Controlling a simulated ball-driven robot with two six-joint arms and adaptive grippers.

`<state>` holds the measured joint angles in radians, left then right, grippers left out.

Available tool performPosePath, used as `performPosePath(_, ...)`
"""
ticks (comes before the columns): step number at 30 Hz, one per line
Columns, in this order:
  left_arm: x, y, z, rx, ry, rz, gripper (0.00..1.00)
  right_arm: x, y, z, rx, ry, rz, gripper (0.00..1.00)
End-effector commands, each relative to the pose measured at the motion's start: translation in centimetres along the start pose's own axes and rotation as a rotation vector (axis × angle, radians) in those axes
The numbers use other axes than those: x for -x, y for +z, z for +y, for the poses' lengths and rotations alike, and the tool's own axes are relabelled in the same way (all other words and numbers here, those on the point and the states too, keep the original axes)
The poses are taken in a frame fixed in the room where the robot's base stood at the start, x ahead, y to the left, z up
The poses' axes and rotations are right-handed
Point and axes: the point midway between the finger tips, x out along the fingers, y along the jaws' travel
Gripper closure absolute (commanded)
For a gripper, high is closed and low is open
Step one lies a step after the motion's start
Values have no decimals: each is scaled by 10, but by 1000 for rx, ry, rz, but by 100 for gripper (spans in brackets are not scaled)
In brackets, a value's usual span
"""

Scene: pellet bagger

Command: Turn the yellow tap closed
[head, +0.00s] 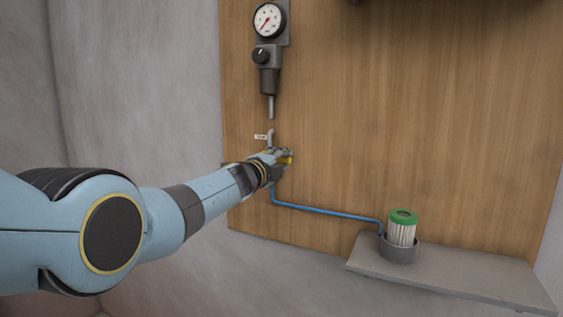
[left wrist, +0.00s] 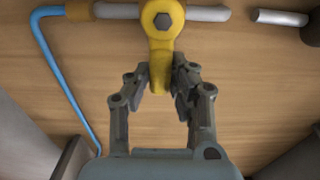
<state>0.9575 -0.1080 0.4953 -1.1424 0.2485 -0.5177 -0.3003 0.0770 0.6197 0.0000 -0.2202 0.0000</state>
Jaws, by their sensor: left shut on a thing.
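The yellow tap (left wrist: 161,45) sits on a grey pipe (left wrist: 208,13) against the wooden board. Its handle points down between my fingers in the left wrist view. My left gripper (left wrist: 160,82) is shut on the end of this handle. In the head view the left gripper (head: 283,158) is at the pipe below the gauge, and only a small part of the yellow tap (head: 286,159) shows past it. My right gripper is in neither view.
A pressure gauge (head: 268,20) with a black knob is above the tap. A blue tube (head: 325,210) runs to a grey cup (head: 399,250) holding a green-topped filter (head: 403,228) on a grey shelf (head: 460,274). The board (head: 420,110) right of the tap is clear.

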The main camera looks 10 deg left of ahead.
Motion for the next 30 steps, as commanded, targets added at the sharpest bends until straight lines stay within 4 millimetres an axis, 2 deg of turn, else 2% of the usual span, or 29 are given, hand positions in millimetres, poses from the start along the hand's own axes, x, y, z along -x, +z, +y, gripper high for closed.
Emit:
performPosePath(6, 1, -1, 5, -3, 7, 1, 100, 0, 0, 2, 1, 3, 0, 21)
performPosePath(7, 1, -1, 5, -3, 7, 1, 76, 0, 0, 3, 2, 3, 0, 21)
performPosePath(12, 1, 0, 3, -2, 5, 0, 56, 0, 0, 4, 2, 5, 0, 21)
performPosePath(25, 0, 0, 1, 4, 2, 0, 56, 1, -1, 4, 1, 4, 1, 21)
performPosePath(30, 0, 1, -9, 119, 3, 0, 56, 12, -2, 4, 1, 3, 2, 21)
